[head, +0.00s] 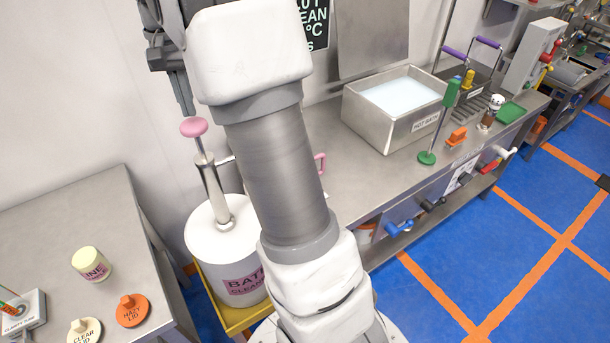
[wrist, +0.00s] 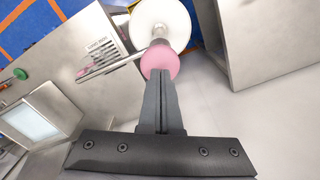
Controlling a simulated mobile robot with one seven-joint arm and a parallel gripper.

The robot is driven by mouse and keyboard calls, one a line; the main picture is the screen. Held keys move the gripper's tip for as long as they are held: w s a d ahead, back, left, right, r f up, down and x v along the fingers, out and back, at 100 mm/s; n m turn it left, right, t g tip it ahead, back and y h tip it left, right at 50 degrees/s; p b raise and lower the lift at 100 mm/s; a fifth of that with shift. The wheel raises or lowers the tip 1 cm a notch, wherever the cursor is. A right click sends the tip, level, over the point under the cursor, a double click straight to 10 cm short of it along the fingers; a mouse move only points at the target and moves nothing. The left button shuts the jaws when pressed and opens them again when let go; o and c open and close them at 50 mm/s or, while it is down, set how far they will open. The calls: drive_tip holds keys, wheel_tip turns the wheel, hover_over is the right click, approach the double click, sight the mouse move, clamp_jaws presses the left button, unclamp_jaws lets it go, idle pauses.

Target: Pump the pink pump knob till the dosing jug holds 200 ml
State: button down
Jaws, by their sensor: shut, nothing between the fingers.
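The pink pump knob (head: 194,127) tops a metal pump rod on a white drum (head: 205,240) labelled as bath cleaner. The knob also shows in the wrist view (wrist: 160,58), straight beyond my fingertips. My gripper (head: 187,110) is shut and empty, pointing down right over the knob. In the wrist view its fingers (wrist: 161,76) are together and overlap the knob's edge; I cannot tell whether they touch it. A pink handle (head: 320,162) shows behind my arm, possibly the dosing jug's. The jug's body and fill level are hidden in the head view.
The drum stands on a yellow base (head: 230,317) between two steel benches. The left bench (head: 60,215) holds a small tub (head: 91,264) and two lids. The right bench (head: 375,180) holds a steel hot bath (head: 365,118) and a green-handled tool (head: 428,157). Blue floor lies open at right.

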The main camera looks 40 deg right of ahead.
sight(192, 122)
drive_tip(key=shift+f+b, duration=2.4)
drive_tip(key=shift+f, duration=1.45)
drive_tip(key=shift+r, duration=0.1)
wheel_tip(192, 122, up, 7)
drive_tip(key=p, duration=0.6)
drive_tip(key=shift+r+p, duration=0.15)
drive_tip(key=shift+p, duration=0.25)
